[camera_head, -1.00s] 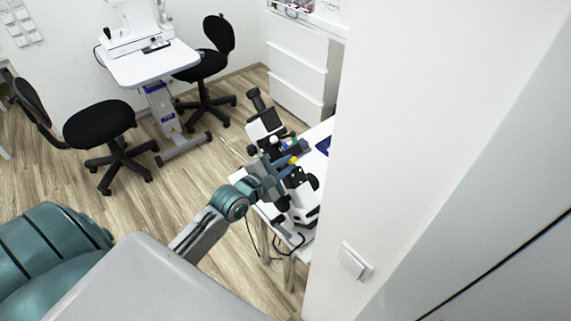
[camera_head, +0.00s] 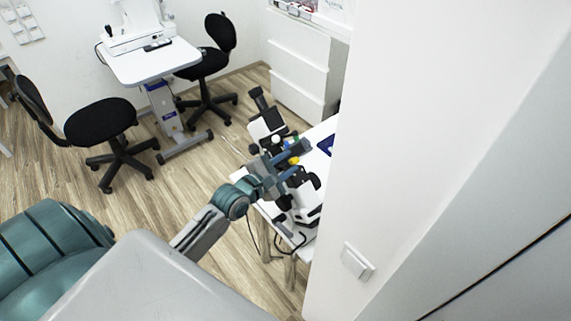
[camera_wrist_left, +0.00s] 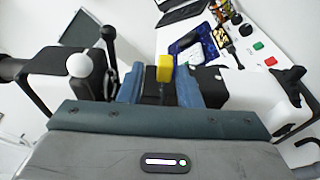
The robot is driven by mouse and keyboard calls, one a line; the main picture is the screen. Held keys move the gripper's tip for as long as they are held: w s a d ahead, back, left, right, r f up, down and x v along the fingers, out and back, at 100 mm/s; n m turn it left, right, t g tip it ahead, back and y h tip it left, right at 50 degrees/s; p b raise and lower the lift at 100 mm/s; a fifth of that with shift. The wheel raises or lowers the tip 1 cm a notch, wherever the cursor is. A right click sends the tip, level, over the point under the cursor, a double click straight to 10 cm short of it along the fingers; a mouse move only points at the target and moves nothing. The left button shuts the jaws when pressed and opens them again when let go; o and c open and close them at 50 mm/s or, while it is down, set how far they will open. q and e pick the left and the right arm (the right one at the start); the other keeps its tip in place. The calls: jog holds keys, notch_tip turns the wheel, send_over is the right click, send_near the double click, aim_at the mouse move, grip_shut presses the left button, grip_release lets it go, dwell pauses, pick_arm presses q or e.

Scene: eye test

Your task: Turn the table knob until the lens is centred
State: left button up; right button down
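A black-and-white optical instrument (camera_head: 267,123) with eyepieces stands on a white table (camera_head: 326,131) beside the wall. A small yellow knob (camera_head: 294,161) shows on it by my left gripper (camera_head: 296,159). In the left wrist view, the yellow knob (camera_wrist_left: 165,68) appears between the two blue fingers of my left gripper (camera_wrist_left: 159,86). The fingers are apart, with a visible gap on the knob's left; whether the right finger touches it I cannot tell. A white ball knob (camera_wrist_left: 80,65) is left of the fingers. I cannot make out the lens. My right gripper is out of view.
A white wall (camera_head: 430,110) closes off the right side. Two black chairs (camera_head: 100,121) and a second table (camera_head: 150,65) stand at the left and back. Drawers (camera_head: 300,62) stand behind the instrument. A blue tray (camera_wrist_left: 198,50) lies on the table beyond the gripper.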

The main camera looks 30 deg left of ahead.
pick_arm(q)
jog(key=shift+s+f, duration=0.1)
jog(key=shift+f, duration=0.2)
jog(key=shift+s+f, duration=0.1)
jog(key=shift+s, duration=0.45)
jog(key=p+v, duration=0.5)
jog(key=v, duration=0.4)
jog(key=shift+s+r, duration=0.3)
jog(key=shift+r, duration=0.15)
jog(key=shift+a, duration=0.1)
